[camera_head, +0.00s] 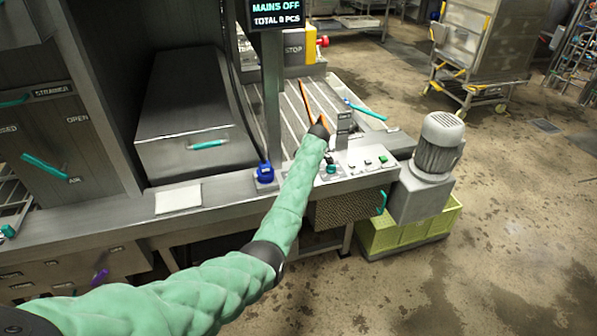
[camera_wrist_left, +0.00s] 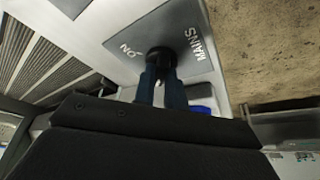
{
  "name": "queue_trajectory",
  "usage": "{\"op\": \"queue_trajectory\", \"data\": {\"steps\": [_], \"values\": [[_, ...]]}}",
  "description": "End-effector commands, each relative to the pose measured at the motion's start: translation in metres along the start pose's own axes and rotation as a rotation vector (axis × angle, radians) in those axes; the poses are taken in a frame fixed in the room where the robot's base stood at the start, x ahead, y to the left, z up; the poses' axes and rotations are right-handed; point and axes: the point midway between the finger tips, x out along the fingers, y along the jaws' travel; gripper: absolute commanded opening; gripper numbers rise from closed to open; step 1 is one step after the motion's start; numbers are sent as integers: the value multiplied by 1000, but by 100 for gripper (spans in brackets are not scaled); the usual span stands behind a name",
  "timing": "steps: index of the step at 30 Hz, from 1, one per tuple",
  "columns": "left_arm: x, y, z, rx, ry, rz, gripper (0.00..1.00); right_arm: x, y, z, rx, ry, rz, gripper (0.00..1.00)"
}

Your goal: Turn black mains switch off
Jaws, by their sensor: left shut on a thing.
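The black mains switch (camera_wrist_left: 161,56) shows in the left wrist view as a round black knob on a grey plate marked MAINS and, upside down, ON. My left gripper (camera_wrist_left: 161,82) is shut on the knob, and its fingers hide part of it. Which mark the knob points to cannot be told. The screen (camera_head: 277,13) at the top reads MAINS OFF and TOTAL 0 PCS. My right gripper is not in view.
A blue-capped item (camera_head: 265,172) stands left of the gripper. Small buttons (camera_head: 383,159) sit right of it on the panel. A grey motor (camera_head: 438,145) and a yellow-green crate (camera_head: 405,232) stand further right. The wet floor at the right is open.

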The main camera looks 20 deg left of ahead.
Motion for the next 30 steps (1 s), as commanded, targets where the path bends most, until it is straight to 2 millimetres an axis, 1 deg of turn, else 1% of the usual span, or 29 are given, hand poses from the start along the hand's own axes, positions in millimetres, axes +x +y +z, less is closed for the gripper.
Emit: {"op": "queue_trajectory", "data": {"steps": [7, 8, 9, 11, 19, 22, 24, 27, 30], "values": [[-2, 1, -2, -2, 1, 3, 0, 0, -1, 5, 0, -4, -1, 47], [-2, 1, -2, -2, 1, 4, 17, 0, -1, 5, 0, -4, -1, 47], [-2, 1, -2, -2, 1, 4, 24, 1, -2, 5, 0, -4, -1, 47], [-2, 1, -1, -1, 1, 3, 35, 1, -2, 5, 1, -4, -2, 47], [-1, 0, 0, 0, 0, 2, 35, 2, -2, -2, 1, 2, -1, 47], [-4, 1, 0, -1, 0, 3, 35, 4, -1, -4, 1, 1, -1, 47], [-10, 1, 0, -1, 0, 5, 35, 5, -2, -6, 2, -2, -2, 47], [-23, 2, 1, -1, 0, 6, 35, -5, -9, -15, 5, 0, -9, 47], [-38, 2, 1, -1, 0, 6, 35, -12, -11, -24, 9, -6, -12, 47]]}}
